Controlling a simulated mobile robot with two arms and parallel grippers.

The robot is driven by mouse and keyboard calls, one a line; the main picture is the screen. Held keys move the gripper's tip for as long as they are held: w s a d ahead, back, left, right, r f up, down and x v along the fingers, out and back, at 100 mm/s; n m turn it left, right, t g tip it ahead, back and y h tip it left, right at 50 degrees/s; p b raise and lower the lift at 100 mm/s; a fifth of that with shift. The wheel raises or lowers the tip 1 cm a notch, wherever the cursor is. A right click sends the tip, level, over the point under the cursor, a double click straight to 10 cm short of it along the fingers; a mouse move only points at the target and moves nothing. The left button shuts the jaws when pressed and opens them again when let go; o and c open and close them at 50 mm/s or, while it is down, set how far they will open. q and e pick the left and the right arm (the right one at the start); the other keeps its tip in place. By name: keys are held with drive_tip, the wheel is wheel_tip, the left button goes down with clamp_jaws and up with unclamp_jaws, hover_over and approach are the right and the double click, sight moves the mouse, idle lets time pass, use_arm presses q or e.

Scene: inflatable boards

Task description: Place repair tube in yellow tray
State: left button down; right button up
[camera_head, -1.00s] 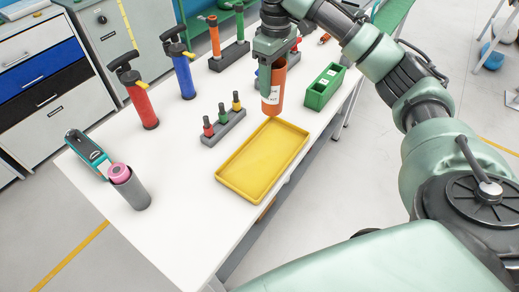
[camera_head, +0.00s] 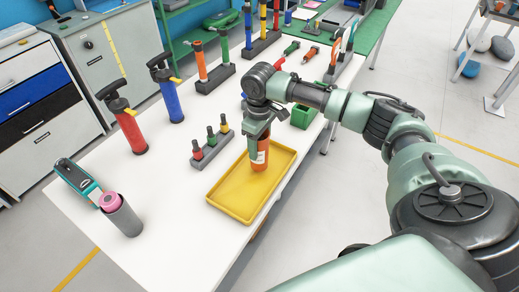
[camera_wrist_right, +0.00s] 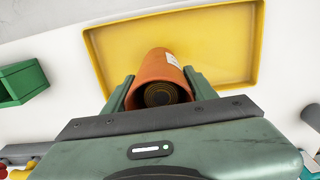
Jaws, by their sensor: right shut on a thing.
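The repair tube (camera_head: 262,156) is an orange cylinder with a white label. I cannot tell whether the tube's lower end touches the tray floor. The left gripper is not in view.
A green box (camera_head: 303,116) stands behind the tray. A grey holder (camera_head: 211,150) with small coloured-top tools is left of it. Red (camera_head: 129,128) and blue (camera_head: 168,92) pumps and a grey cup (camera_head: 122,216) stand further left. The white table is clear around the tray's near side.

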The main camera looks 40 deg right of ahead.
drive_tip(key=shift+f, duration=1.45)
drive_tip(key=o, duration=1.3)
drive_tip(key=shift+f, duration=0.1)
drive_tip(key=shift+o, duration=0.2)
wheel_tip(320, 180, up, 12)
drive_tip(key=shift+r+b, duration=0.15)
drive_tip(key=shift+b, duration=0.95)
